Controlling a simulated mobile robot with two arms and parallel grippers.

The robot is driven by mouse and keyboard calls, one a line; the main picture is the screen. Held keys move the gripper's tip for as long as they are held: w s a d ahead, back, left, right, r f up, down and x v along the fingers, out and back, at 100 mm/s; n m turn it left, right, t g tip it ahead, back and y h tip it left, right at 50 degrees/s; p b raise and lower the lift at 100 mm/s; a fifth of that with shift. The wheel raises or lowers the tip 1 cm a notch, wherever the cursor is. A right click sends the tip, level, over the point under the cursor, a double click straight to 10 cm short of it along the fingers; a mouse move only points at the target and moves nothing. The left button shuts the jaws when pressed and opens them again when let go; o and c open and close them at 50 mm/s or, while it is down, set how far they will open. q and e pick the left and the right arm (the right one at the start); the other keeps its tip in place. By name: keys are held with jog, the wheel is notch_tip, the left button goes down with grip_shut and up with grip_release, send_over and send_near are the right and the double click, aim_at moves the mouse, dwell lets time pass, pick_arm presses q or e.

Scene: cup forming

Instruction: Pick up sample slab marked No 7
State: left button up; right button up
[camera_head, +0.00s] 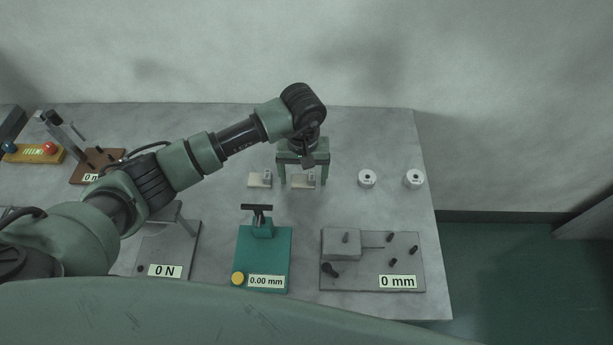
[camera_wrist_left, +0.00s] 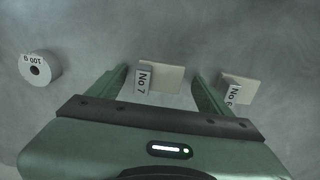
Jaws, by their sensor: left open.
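The sample slab marked No 7 (camera_wrist_left: 163,78) lies flat on the table, pale, with a raised label block at one end reading "No 7". In the left wrist view it sits between the two fingers of my open left gripper (camera_wrist_left: 160,92), with a gap on each side. In the head view this slab (camera_head: 303,181) shows below my left gripper (camera_head: 301,178), whose fingers stand on either side of it. A second slab (camera_wrist_left: 243,88) lies just outside the right finger in the wrist view; its label is partly hidden by that finger. It also shows in the head view (camera_head: 259,180).
Two white round weights (camera_head: 367,179) (camera_head: 414,179) stand to the right; one reads 100 g in the wrist view (camera_wrist_left: 39,68). A teal gauge (camera_head: 262,258) marked 0.00 mm and a grey plate fixture (camera_head: 372,262) marked 0 mm stand in front. A brown fixture is at left (camera_head: 98,166).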

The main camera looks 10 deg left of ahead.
pick_arm(q)
jog(key=c, duration=1.4)
jog(key=shift+c, duration=0.2)
